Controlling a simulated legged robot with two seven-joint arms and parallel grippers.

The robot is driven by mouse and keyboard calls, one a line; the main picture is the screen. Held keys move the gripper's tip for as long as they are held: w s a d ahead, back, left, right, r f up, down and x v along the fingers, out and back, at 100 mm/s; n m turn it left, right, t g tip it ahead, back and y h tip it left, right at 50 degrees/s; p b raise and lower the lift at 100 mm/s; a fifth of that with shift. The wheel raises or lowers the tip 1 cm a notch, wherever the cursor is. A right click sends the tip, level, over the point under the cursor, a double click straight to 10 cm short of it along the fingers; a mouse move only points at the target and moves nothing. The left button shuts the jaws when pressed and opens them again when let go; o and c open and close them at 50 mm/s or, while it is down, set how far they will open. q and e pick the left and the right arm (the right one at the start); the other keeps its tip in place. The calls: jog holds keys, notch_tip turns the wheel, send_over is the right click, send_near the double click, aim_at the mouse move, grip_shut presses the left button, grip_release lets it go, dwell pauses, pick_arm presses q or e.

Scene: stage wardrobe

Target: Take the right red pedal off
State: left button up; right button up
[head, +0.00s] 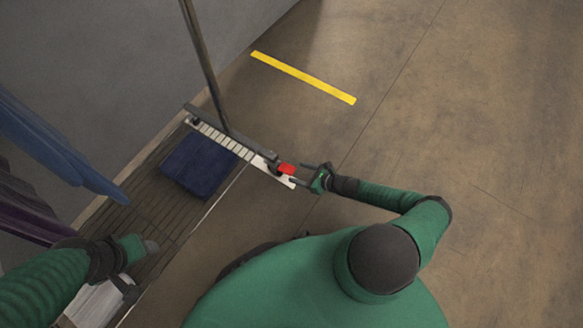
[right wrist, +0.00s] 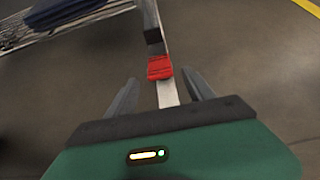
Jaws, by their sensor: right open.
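The red pedal (head: 286,169) sits at the right end of the rack's end bar, low near the floor. In the right wrist view the red pedal (right wrist: 160,68) is straight ahead, just beyond the fingertips. My right gripper (head: 304,174) is open, with its fingers pointing at the pedal. In the wrist view the open fingers (right wrist: 162,88) lie on either side of the pale strip below the pedal and do not touch the pedal. My left gripper (head: 139,268) is at the lower left over the slatted base; its jaw state is unclear.
A wheeled rack base with dark slats (head: 150,215) carries a folded navy cloth (head: 200,165). An upright pole (head: 205,65) rises from its end bar. Blue and purple garments (head: 50,140) hang at left. A yellow floor line (head: 303,77) lies beyond. The floor at right is clear.

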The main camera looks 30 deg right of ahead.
pick_arm(q)
jog(key=p+v, duration=0.2)
jog(key=w+p+v, duration=0.1)
jog(key=p+v, duration=0.1)
jog(key=v, duration=0.1)
jog(key=shift+r, duration=0.25)
pick_arm(e)
jog(key=v, duration=1.1)
jog(key=shift+f, duration=0.1)
